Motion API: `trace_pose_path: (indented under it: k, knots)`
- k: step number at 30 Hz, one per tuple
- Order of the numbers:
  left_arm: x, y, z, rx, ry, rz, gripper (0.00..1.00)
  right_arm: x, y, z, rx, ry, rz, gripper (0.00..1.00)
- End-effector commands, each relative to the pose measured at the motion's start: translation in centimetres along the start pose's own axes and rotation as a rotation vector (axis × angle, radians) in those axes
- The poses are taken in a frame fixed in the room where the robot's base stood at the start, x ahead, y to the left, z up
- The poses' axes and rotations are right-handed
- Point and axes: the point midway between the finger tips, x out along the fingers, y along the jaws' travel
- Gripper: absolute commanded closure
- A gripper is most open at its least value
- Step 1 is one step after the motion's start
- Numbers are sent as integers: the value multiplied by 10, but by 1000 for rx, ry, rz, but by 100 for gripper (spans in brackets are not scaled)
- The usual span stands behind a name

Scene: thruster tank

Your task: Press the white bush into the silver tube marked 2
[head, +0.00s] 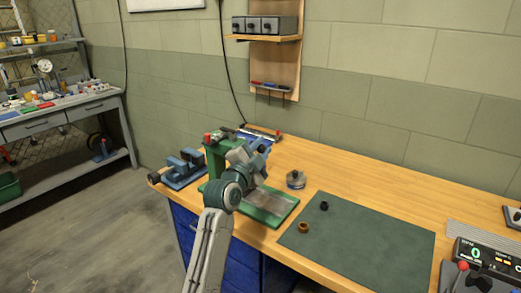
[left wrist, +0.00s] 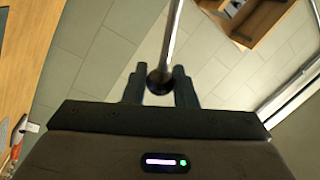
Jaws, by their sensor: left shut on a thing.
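A green press (head: 214,158) stands on the wooden bench, its green base (head: 280,212) reaching toward the front. My left gripper (head: 262,146) is raised in front of the press and hides much of it. In the left wrist view the gripper's dark fingers (left wrist: 160,82) are shut around the dark round knob (left wrist: 158,84) at the end of a metal rod (left wrist: 173,35), which looks like the press lever. I cannot make out the white bush or the silver tube marked 2; my arm covers the middle of the press. My right gripper is not in view.
A dark ring (head: 323,206) and a brown ring (head: 303,228) lie on the green mat (head: 375,245). A small silver round container (head: 295,180) stands behind the mat. A blue vise-like tool (head: 183,168) is left of the press. A control box (head: 480,256) is at the right.

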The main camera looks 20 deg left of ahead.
Motion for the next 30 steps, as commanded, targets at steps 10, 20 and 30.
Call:
trace_pose_path:
  k: [10, 20, 30]
  knots:
    - [-1, 7, 4, -4, -7, 14, 55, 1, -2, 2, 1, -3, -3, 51]
    - [-8, 5, 3, -1, -4, 8, 55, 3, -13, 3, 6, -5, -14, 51]
    - [-71, 6, 4, 0, -5, 9, 55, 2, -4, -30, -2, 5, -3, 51]
